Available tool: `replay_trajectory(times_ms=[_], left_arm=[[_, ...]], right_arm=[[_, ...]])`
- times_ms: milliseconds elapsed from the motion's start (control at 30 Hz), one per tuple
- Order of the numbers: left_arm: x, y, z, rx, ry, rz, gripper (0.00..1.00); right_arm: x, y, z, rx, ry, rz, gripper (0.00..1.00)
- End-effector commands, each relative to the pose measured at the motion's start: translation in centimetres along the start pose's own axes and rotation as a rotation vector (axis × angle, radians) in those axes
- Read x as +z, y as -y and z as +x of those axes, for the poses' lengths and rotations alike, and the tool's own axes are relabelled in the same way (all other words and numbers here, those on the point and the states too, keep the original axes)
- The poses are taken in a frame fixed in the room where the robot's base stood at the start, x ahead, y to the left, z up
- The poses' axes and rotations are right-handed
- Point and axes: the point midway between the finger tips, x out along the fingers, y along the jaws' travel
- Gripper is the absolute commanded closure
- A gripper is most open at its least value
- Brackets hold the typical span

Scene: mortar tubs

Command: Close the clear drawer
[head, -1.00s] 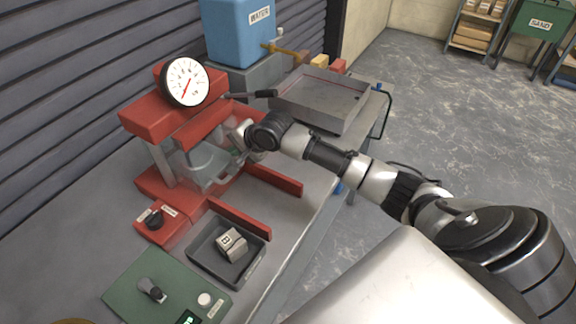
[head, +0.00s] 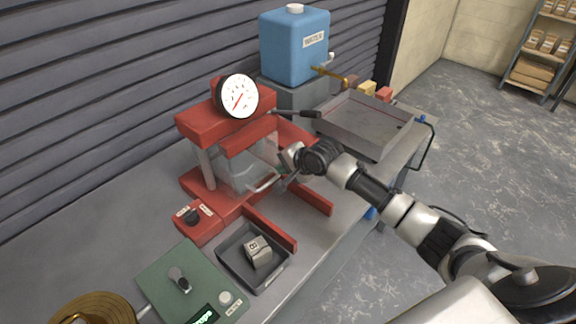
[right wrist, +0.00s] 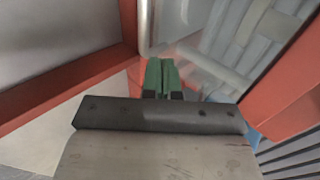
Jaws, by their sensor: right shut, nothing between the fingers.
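The clear drawer (head: 240,172) is a see-through box with a pale bar at its front, in the red press (head: 228,122) on the bench. How far it stands out is hard to tell through the clear walls. My right gripper (head: 283,172) is at its right front side in the head view, partly hidden by my wrist. In the right wrist view its green fingertips (right wrist: 162,76) are together and empty, near a clear panel (right wrist: 228,50) and red frame parts. Contact with the drawer cannot be told. My left gripper is not in view.
Two red rails (head: 308,194) stick out from the press. A metal tray (head: 350,138) and blue water tank (head: 292,52) are behind.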

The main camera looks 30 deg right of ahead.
Motion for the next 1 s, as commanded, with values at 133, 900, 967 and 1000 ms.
replay_trajectory(times_ms=[133,900,967,1000], left_arm=[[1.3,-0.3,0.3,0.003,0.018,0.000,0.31],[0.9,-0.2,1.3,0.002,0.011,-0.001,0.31],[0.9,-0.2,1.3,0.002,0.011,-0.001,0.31],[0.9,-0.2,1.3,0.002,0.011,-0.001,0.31]], right_arm=[[-0.1,-0.1,-2.2,0.000,-0.001,-0.003,1.00],[0.5,-0.6,-9.8,0.011,0.005,-0.021,1.00],[1.6,-1.7,-9.4,0.027,0.015,-0.070,1.00],[2.7,-2.8,-9.1,0.043,0.024,-0.124,1.00]])
